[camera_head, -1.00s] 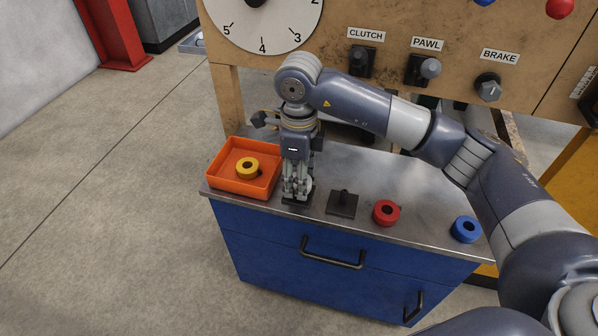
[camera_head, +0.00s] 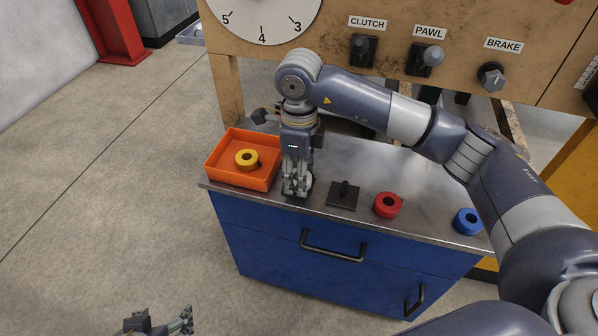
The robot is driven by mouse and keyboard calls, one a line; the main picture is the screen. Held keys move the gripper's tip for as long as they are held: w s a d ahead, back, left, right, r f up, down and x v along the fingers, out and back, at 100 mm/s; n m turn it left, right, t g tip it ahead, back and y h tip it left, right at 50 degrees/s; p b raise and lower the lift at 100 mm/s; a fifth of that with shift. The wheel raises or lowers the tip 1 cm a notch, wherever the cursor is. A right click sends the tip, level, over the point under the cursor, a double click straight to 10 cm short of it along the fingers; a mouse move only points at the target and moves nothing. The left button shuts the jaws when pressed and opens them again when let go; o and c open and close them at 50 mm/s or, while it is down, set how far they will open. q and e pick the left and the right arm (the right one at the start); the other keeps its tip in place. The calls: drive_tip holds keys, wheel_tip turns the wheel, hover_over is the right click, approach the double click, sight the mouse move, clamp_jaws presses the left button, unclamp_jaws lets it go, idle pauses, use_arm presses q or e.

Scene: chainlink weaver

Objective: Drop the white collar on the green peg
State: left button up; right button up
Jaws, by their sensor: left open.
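My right gripper (camera_head: 297,188) points straight down over the left part of the metal table top, its fingers low at a dark base. A pale rounded piece (camera_head: 308,182), perhaps the white collar, shows at its fingers, mostly hidden. I cannot tell whether the fingers hold it. No green peg can be made out; whatever stands on the base under this gripper is hidden. My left gripper (camera_head: 185,320) shows at the bottom left edge, open and empty, over the floor and apart from the table.
An orange tray (camera_head: 213,172) holds a yellow collar (camera_head: 246,159) left of my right gripper. A dark peg on a square base (camera_head: 343,196), a red collar (camera_head: 388,205) and a blue collar (camera_head: 467,221) stand to its right. A panel with knobs rises behind.

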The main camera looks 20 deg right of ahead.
drive_tip(key=o, duration=0.5)
drive_tip(key=shift+c, duration=0.2)
wheel_tip(320, 180, up, 12)
idle(0.6)
